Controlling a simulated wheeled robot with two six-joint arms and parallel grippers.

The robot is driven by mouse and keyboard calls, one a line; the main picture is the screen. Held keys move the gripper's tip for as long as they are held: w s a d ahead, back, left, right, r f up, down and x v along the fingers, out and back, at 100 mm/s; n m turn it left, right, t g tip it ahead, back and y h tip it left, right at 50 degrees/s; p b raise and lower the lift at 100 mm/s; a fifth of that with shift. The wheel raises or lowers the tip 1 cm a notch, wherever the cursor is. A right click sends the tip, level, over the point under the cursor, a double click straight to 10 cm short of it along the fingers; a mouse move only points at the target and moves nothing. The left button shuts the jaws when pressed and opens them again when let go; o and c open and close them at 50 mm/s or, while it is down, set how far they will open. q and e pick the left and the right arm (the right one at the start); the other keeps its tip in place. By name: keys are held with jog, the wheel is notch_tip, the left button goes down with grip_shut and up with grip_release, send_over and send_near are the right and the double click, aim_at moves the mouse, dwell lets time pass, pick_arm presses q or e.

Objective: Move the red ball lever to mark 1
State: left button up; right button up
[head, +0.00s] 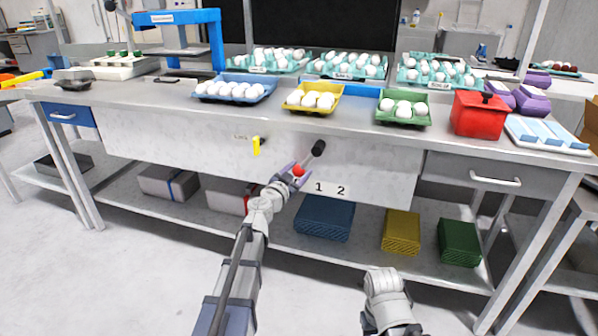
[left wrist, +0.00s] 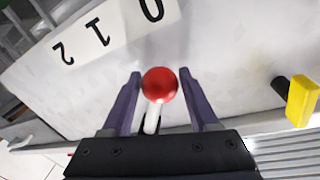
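The red ball (head: 298,170) is at the lower-left end of a lever (head: 309,160) on the front panel of the bench. The lever slants up to a black hub (head: 319,148). A white label with the numbers 1 and 2 (head: 330,189) is to its right. In the left wrist view the label (left wrist: 106,32) also shows a 0, and the red ball (left wrist: 160,85) is nearest that 0. My left gripper (head: 291,169) is open, its purple fingers (left wrist: 160,78) on both sides of the ball with small gaps. My right gripper's fingers are not visible.
A yellow switch (head: 256,146) sits on the panel left of the lever. Egg trays, including a yellow one (head: 313,107), and a red box (head: 478,115) stand on the bench top. Blue, yellow and green boxes are on the shelf below. The panel around the label is clear.

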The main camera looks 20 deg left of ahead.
pick_arm(q)
grip_shut()
dwell(1.0)
